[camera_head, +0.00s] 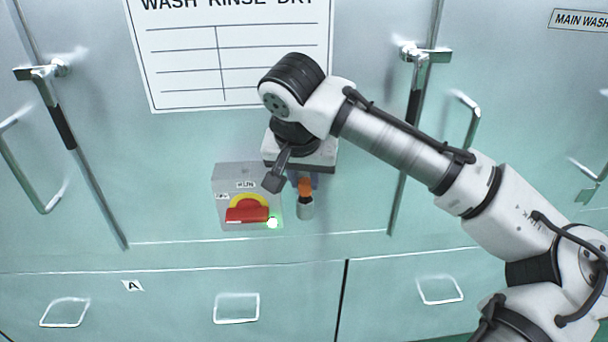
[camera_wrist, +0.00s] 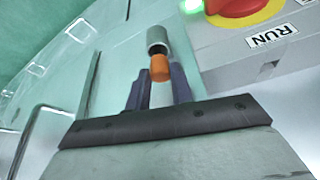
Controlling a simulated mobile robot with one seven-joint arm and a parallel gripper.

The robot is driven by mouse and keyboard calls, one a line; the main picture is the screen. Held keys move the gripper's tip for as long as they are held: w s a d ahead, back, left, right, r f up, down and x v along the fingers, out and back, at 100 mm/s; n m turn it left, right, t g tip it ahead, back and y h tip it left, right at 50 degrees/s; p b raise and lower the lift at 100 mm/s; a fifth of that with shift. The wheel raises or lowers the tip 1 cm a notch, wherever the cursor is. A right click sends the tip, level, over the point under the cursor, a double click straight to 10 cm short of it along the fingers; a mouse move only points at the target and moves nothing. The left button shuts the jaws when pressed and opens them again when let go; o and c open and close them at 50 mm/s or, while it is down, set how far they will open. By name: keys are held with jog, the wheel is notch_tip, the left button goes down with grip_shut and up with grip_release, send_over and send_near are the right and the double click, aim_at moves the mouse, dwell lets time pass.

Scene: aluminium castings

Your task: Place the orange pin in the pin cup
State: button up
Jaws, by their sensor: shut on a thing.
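The orange pin (camera_head: 305,187) is at the tips of my gripper (camera_head: 303,178), just above the grey pin cup (camera_head: 305,209) on the front of the cabinet. In the wrist view the orange pin (camera_wrist: 160,68) shows between the dark fingers of my gripper (camera_wrist: 158,80), which are shut on it. The pin cup (camera_wrist: 156,40) lies right beyond the pin there, in line with it. The pin overlaps the cup's near edge in the picture. I cannot tell whether its end is inside the cup or only at its mouth.
A grey switch box (camera_head: 229,185) with a red and yellow rotary handle (camera_head: 247,211) and a lit green lamp (camera_head: 273,223) sits close left of the cup. A wash chart (camera_head: 240,50) is above. Door latches (camera_head: 425,57) and drawer handles (camera_head: 237,307) stick out around.

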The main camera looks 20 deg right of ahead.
jog(key=shift+f, duration=0.15)
jog(key=o, duration=0.7)
jog(key=b+v, duration=0.1)
jog(key=v, duration=1.1)
jog(key=shift+r, duration=0.2)
